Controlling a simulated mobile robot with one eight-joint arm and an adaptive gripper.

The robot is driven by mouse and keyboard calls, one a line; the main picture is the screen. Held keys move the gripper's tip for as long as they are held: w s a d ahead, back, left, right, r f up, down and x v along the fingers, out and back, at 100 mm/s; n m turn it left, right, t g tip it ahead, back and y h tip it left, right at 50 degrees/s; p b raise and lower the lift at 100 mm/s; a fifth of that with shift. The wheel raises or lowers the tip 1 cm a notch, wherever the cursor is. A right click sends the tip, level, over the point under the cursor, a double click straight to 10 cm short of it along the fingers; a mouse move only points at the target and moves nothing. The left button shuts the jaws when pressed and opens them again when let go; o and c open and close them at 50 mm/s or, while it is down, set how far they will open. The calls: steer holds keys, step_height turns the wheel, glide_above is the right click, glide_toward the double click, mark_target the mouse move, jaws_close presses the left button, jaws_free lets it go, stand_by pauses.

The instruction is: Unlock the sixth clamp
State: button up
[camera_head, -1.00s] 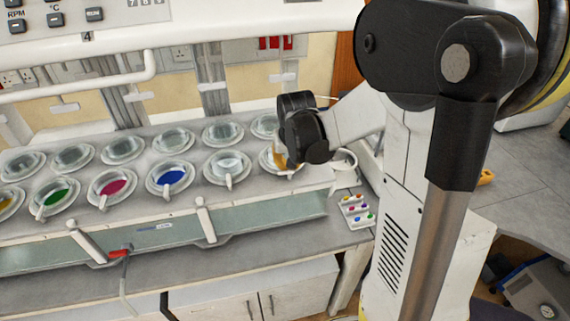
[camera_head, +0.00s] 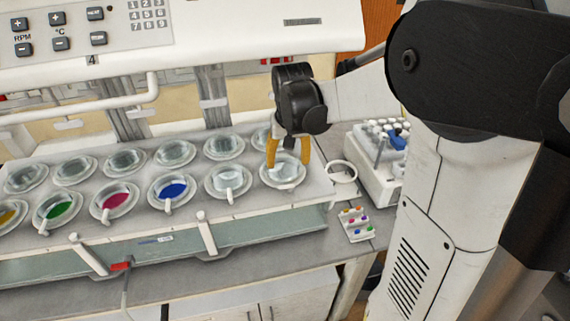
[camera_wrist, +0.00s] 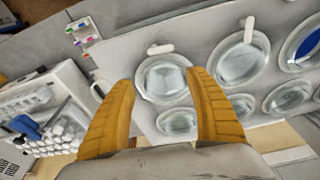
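The dissolution bath holds two rows of round vessels. The sixth front vessel (camera_head: 294,178), clear, is at the right end of the front row; it also shows in the wrist view (camera_wrist: 163,88). A small white clamp handle (camera_wrist: 160,49) lies crosswise at its outer rim. The neighbouring clear vessel's handle (camera_wrist: 248,31) points straight out from its rim. My gripper (camera_head: 287,162) is over the sixth vessel, its yellow fingers pointing down, open and empty. In the wrist view the fingers (camera_wrist: 159,80) stand apart on either side of that vessel. Contact with the handle cannot be told.
Blue (camera_head: 174,190), red (camera_head: 115,202) and green (camera_head: 55,211) vessels stand further left. A white ring (camera_head: 342,171), a tray of coloured pieces (camera_head: 356,223) and a rack device with white caps (camera_head: 375,155) are to the right. The control panel (camera_head: 180,35) overhangs the back.

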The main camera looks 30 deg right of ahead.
mark_target(286, 185)
steer(key=f, duration=0.1)
steer(key=f+g, duration=0.1)
steer(key=a+g, duration=0.1)
steer(key=shift+s+f+y+p, duration=0.3)
steer(key=shift+f+y+p, duration=0.1)
steer(key=f, duration=0.6)
steer(key=shift+s+f+b, duration=0.2)
steer(key=shift+b, duration=0.15)
steer(key=c, duration=1.2)
steer(key=shift+f+n+b, duration=0.1)
steer(key=shift+n+b, duration=0.3)
steer(key=shift+o, duration=0.2)
steer(key=o, duration=1.2)
steer(key=shift+c, duration=0.2)
